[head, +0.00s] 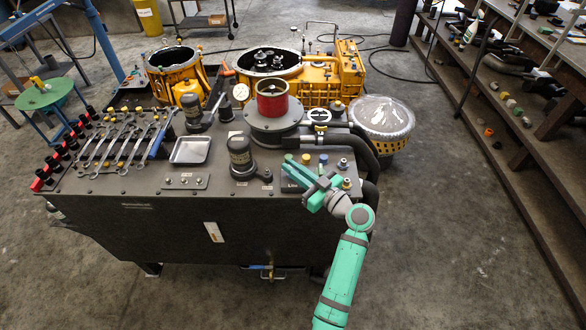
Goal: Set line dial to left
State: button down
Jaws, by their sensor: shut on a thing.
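My gripper (307,184), at the end of my teal arm, is at the front right corner of the dark workbench (150,225). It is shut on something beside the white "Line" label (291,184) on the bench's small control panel. The line dial seems to be the thing between the fingers, but they cover it. Which way it points cannot be seen.
Small knobs with yellow and blue tops (323,158) stand just behind my gripper. A red cylinder (272,100) on a grey round base and thick black hoses (362,150) are close by. Wrenches (125,145) and a metal tray (190,151) lie on the left. Floor right of the bench is clear.

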jog(key=shift+a+f, duration=0.1)
jog(key=c, duration=1.8)
grip_release()
jog(key=shift+s+d, duration=0.25)
jog(key=shift+d, duration=0.15)
jog(key=v, duration=1)
jog(key=shift+a, duration=0.1)
